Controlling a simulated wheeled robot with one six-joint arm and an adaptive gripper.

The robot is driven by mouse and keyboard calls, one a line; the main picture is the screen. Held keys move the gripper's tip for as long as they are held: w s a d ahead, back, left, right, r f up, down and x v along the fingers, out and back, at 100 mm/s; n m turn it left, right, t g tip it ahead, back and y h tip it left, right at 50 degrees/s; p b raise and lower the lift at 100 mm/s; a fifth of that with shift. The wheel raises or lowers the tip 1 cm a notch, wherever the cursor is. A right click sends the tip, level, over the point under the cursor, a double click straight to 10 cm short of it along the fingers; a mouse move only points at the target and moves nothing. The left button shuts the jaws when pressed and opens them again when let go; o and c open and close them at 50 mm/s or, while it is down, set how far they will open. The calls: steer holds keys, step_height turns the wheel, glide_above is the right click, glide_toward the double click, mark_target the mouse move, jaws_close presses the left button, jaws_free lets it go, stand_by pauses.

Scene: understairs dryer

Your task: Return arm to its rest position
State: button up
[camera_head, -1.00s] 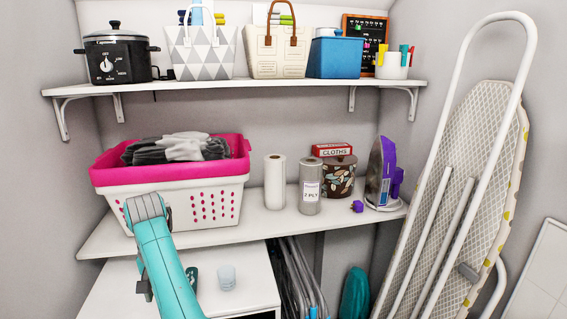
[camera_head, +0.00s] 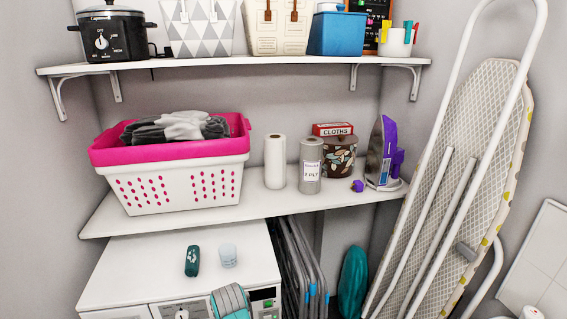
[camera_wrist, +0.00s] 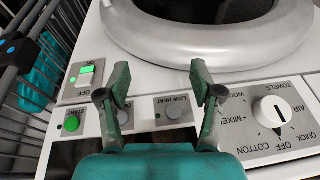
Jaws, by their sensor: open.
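My gripper (camera_wrist: 160,85) is open and empty in the wrist view, its two teal fingers apart in front of the dryer's control panel (camera_wrist: 145,112). A low-heat button (camera_wrist: 174,110) shows between the fingers. To the right is a white dial (camera_wrist: 276,110). To the left are a green start button (camera_wrist: 72,122) and a green-lit on/off switch (camera_wrist: 88,75). Whether the fingertips touch the panel I cannot tell. In the head view a teal part of my arm shows low in front of the dryer (camera_head: 135,275); my gripper is out of sight there.
A dark teal object (camera_head: 192,261) and a pale cup (camera_head: 228,255) stand on the dryer. Above it, a shelf (camera_head: 250,207) holds a pink-and-white basket (camera_head: 180,185). Grey folded racks (camera_head: 300,270) stand beside the dryer. An ironing board (camera_head: 470,150) leans at right.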

steer(key=s+d+f+t, duration=0.3)
steer(key=s+d+f, duration=0.7)
steer(key=d+f, duration=0.35)
steer(key=s+d+m+t, duration=0.1)
steer(key=s+d+t, duration=0.2)
steer(key=s+d, duration=0.95)
steer(key=s+d+r+t, duration=0.25)
steer(key=s+r, duration=0.25)
steer(key=s, duration=0.4)
steer(key=s+d+r+t, duration=0.1)
steer(key=s+d+r, duration=0.3)
steer(key=s, duration=0.5)
steer(key=s+d+r+t, duration=0.1)
steer(key=s+r, duration=0.4)
steer(key=r, duration=0.4)
steer(key=s+d+r+m+t+h, duration=0.1)
steer(key=s+r, duration=0.4)
steer(key=r, duration=0.4)
steer(key=shift+s+r+h, duration=0.25)
steer(key=shift+r+h, duration=0.05)
steer(key=shift+r, duration=0.05)
